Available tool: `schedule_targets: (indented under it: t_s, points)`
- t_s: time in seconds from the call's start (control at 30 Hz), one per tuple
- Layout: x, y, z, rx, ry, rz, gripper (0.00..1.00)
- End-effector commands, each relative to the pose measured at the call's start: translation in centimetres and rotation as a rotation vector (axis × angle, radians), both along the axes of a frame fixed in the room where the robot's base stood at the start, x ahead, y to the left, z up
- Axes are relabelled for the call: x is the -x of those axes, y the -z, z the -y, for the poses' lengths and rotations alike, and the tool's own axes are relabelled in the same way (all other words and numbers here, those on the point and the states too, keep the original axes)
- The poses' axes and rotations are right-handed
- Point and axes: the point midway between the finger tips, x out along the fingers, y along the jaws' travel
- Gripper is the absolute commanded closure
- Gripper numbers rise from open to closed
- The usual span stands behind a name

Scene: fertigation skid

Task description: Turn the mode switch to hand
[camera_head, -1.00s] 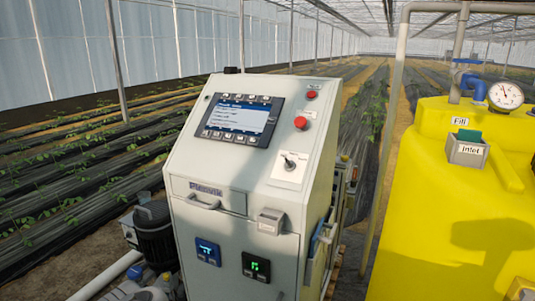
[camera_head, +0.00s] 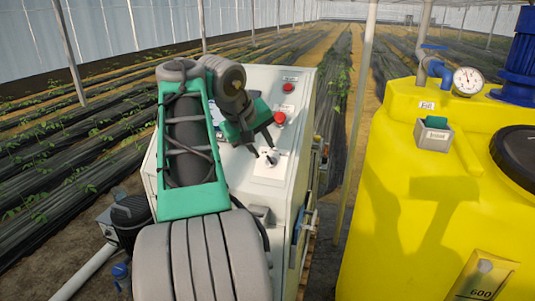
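The mode switch (camera_head: 271,157) is a small dark knob on a white plate (camera_head: 268,170) on the sloped top of the grey control cabinet (camera_head: 296,140). My gripper (camera_head: 263,149) reaches in from the upper left. Its two dark fingers are spread apart, with their tips close to the knob at its upper left. The gripper looks open and empty, and I cannot tell whether a finger touches the knob. The switch's position marks are too small to read.
Two red buttons, one upper (camera_head: 288,87) and one lower (camera_head: 279,118), sit above the switch, the lower one close to my gripper. My arm hides most of the display (camera_head: 218,112). A yellow tank (camera_head: 400,200) stands to the right, past a narrow gap.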

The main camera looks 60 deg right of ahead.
Motion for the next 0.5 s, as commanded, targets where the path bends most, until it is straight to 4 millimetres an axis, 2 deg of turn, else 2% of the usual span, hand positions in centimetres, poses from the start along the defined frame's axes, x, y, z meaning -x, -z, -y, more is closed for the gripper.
schedule_targets:
  t_s: [0.03,0.23,0.5]
  points:
    - [0.2,1.5,0.6,-0.001,0.002,-0.001,0.7]
    - [0.3,4.2,2.7,0.0,0.002,-0.001,0.7]
    - [0.2,4.9,3.5,0.002,-0.001,0.002,0.7]
